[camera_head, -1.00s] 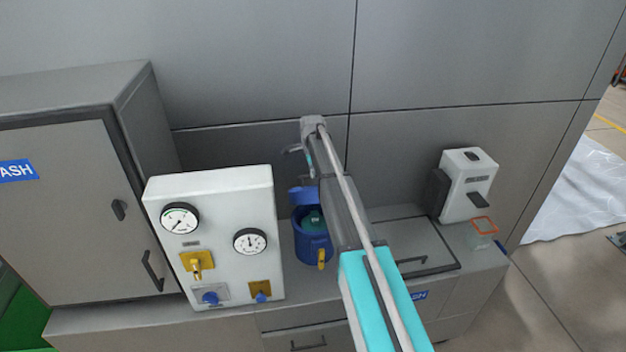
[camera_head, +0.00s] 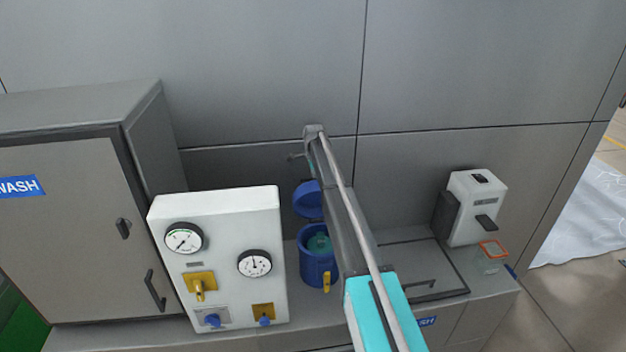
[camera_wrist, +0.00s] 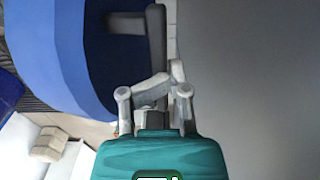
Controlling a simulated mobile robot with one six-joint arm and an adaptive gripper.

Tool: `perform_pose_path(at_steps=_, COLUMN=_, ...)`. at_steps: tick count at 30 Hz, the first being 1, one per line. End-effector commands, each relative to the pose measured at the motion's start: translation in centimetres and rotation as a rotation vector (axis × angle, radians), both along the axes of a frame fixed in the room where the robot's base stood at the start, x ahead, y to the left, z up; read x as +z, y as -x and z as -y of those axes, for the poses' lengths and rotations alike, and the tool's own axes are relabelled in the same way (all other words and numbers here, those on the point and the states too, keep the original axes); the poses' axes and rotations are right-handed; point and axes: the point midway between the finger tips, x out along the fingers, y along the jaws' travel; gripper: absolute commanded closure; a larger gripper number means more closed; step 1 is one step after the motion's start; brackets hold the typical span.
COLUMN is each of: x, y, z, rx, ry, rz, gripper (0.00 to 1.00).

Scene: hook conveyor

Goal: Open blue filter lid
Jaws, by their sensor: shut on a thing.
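The blue filter housing (camera_head: 318,265) stands on the counter, right of the white gauge panel. Its top is open and a teal part shows inside. The blue lid (camera_head: 307,200) stands steeply tilted up behind the opening, apart from the front rim. In the wrist view the lid (camera_wrist: 62,60) fills the upper left as a large curved blue surface. My gripper (camera_wrist: 155,55) is shut on the lid at its edge. The exact contact is hard to see. In the head view my arm hides most of the gripper.
The white gauge panel (camera_head: 218,260) stands close left of the housing, with a grey cabinet (camera_head: 70,220) beyond it. A white dispenser (camera_head: 472,208) and a clear orange-rimmed cup (camera_head: 490,260) stand at right. The grey wall (camera_head: 250,175) is close behind.

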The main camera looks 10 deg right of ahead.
Motion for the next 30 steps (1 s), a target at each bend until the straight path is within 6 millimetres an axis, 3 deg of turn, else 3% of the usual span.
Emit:
perform_pose_path(at_steps=8, x=0.08, y=0.03, z=0.01, rx=0.0, ry=0.0, rz=-0.001, gripper=1.0)
perform_pose_path(at_steps=9, x=0.09, y=0.02, z=0.0, rx=0.0, ry=0.0, rz=0.0, gripper=0.73)
perform_pose_path(at_steps=13, x=0.11, y=-0.02, z=-0.02, rx=0.0, ry=0.0, rz=0.001, gripper=0.49)
perform_pose_path(at_steps=30, x=0.3, y=-0.06, z=-0.03, rx=0.0, ry=0.0, rz=0.001, gripper=0.49)
